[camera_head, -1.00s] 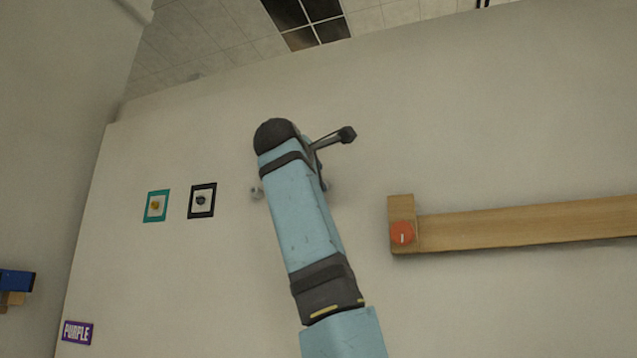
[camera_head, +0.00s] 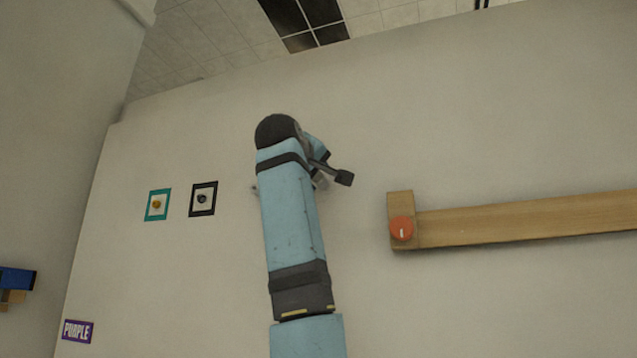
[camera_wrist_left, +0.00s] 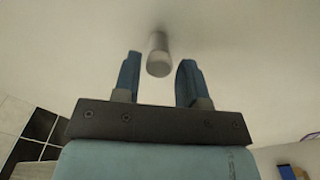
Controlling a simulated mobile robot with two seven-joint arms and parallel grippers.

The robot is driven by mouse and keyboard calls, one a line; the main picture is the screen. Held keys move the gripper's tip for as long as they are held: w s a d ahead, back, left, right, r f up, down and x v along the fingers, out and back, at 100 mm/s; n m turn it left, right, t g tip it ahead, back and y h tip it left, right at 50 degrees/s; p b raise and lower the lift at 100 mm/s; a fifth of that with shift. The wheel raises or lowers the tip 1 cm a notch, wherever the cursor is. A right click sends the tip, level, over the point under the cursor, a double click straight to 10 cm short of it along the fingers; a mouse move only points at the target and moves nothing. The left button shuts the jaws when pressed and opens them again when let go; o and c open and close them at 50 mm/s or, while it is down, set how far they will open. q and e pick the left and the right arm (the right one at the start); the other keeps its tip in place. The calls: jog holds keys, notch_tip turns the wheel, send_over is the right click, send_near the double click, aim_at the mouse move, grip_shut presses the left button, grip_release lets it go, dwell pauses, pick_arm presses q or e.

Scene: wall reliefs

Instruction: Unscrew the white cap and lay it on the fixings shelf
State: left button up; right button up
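The white cap (camera_wrist_left: 159,68) shows in the left wrist view as a short pale cylinder on a thinner greyish stem against the wall. My left gripper (camera_wrist_left: 160,60) is open, one blue finger on each side of the cap, with a visible gap on both sides. I cannot tell how deep the cap sits between the fingers. In the head view my left arm hides most of the gripper and the cap. A small grey piece (camera_head: 254,190) peeks out left of the arm; I cannot tell what it is. My right gripper is not in view.
A long wooden bar (camera_head: 530,217) with an orange dial (camera_head: 402,229) is on the wall at right; I cannot tell whether it is the shelf. Two framed knobs (camera_head: 157,205) (camera_head: 203,199), a purple sign (camera_head: 77,331) and a blue object (camera_head: 15,279) are at left.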

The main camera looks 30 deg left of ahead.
pick_arm(q)
jog(key=m, duration=0.4)
jog(key=shift+b, duration=0.3)
jog(key=m, duration=0.2)
jog(key=shift+m, duration=0.3)
jog(key=m, duration=0.3)
jog(key=shift+m, duration=0.3)
jog(key=shift+d, duration=0.1)
jog(key=c, duration=0.6)
jog(key=shift+c, duration=0.2)
jog(key=n, duration=0.3)
jog(key=shift+n, duration=1.1)
